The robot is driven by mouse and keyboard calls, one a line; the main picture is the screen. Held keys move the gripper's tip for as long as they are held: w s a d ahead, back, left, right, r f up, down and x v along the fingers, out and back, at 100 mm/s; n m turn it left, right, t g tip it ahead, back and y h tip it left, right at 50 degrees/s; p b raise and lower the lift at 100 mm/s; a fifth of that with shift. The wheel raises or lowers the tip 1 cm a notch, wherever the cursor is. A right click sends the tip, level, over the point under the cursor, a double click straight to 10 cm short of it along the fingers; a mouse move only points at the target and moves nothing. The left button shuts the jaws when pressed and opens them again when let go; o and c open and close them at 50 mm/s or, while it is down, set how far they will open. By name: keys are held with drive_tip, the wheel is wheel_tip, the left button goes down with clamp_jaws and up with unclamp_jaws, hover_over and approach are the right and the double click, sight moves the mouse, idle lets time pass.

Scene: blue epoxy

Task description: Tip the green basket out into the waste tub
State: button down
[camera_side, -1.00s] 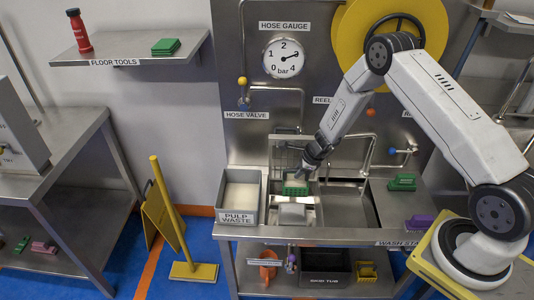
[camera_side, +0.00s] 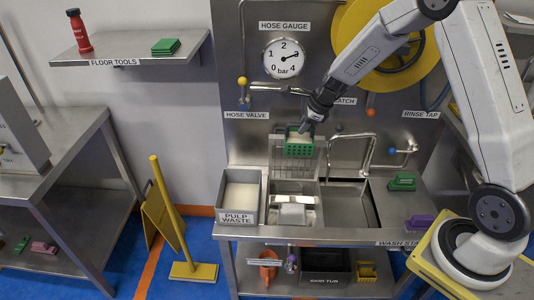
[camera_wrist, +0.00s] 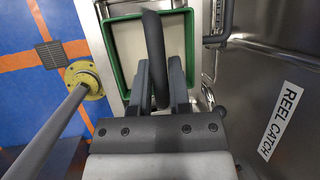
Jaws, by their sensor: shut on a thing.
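The green basket (camera_side: 299,149) hangs upright under my gripper (camera_side: 309,126) in the side view, raised above the left sink basin and in front of the backsplash. My gripper is shut on the basket's dark handle. In the wrist view my gripper (camera_wrist: 161,85) closes on that handle, with the basket's green rim (camera_wrist: 190,45) around pale contents; what they are is not clear. The grey waste tub (camera_side: 238,217), labelled PULP WASTE, stands on the bench left of the sink, lower than the basket and to its left. Its inside looks pale.
A wire rack (camera_side: 282,168) stands behind the left basin. A curved tap (camera_side: 347,137) rises to the right of the basket. The hose valve pipe (camera_side: 275,90) runs above and left of it. A green block (camera_side: 402,181) lies on the bench's right side.

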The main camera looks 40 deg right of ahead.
wheel_tip(320, 180, up, 2)
drive_tip(key=shift+r, duration=0.1)
drive_tip(key=shift+w+a, duration=0.25)
drive_tip(key=w+a, duration=1.4)
drive_tip(key=a, duration=0.5)
wheel_tip(320, 180, down, 5)
drive_tip(key=shift+s+d, duration=0.1)
drive_tip(key=shift+d, duration=0.05)
drive_tip(key=shift+s+d+r+m+t+y, duration=0.1)
drive_tip(key=shift+s+d+t+y, duration=0.2)
drive_tip(key=shift+t+y, duration=0.4)
drive_tip(key=shift+s+d+r+m+t+y, duration=0.1)
drive_tip(key=shift+s+d+t+y, duration=0.25)
drive_tip(key=shift+t+y, duration=0.3)
drive_tip(key=shift+s+d+m+t+y, duration=0.1)
drive_tip(key=shift+s+d+t+y, duration=0.2)
drive_tip(key=shift+t+y, duration=0.35)
